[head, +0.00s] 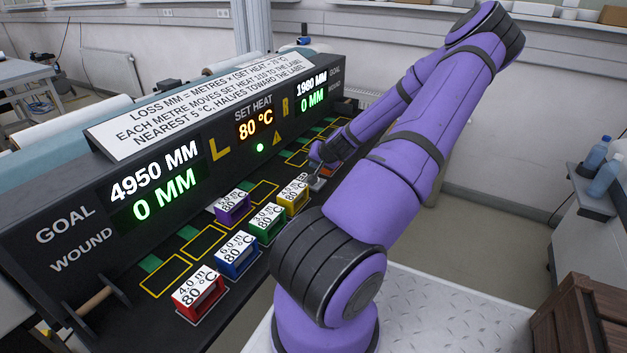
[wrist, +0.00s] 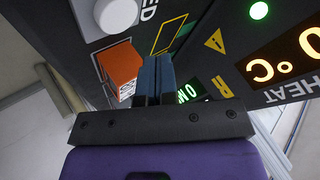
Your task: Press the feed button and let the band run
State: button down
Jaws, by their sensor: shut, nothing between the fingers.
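The feed button, a pale round button (wrist: 115,12), shows at the top of the wrist view, with "ED" of its label beside it. In the head view my arm's end covers most of that area. My gripper (wrist: 153,80) is shut and empty, its dark blue fingers together above the panel. The fingertips appear apart from the button. In the head view the gripper (head: 318,157) is small and partly hidden by my arm. The left display (head: 155,190) reads goal 4950 mm, wound 0 mm. The right display (head: 311,92) reads 1980 mm and 0 mm. Set heat (head: 255,125) reads 80 °C.
Red (head: 199,294), blue (head: 237,256), green (head: 267,223), yellow (head: 293,196) and purple (head: 232,208) labelled blocks stand along the panel. An orange block (wrist: 119,65) is close to the fingers in the wrist view. A green lamp (head: 260,147) is lit. A wooden crate (head: 582,315) stands at lower right.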

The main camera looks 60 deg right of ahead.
jog(key=shift+r, duration=1.1)
jog(key=shift+w, duration=0.1)
jog(key=w+a+r+n+g+y, duration=0.2)
jog(key=w+a+r+n, duration=0.3)
jog(key=a, duration=0.6)
jog(key=w+a+r+n+g+y, duration=0.1)
jog(key=w+a+r+n+g, duration=0.15)
jog(key=w+a+r, duration=0.65)
jog(key=s+a+r+n, duration=0.2)
jog(key=a+r, duration=0.3)
jog(key=a, duration=0.3)
jog(key=s+a+r+n, duration=0.25)
jog(key=a+r, duration=0.25)
jog(key=a, duration=0.3)
jog(key=s+a+r+n, duration=0.1)
jog(key=s+a+r, duration=0.4)
jog(key=s+a, duration=0.2)
jog(key=s+a+r+n+t+y, duration=0.1)
jog(key=s+a+r, duration=0.4)
jog(key=s+a, duration=0.2)
jog(key=shift+s+n, duration=0.3)
jog(key=shift+s, duration=0.8)
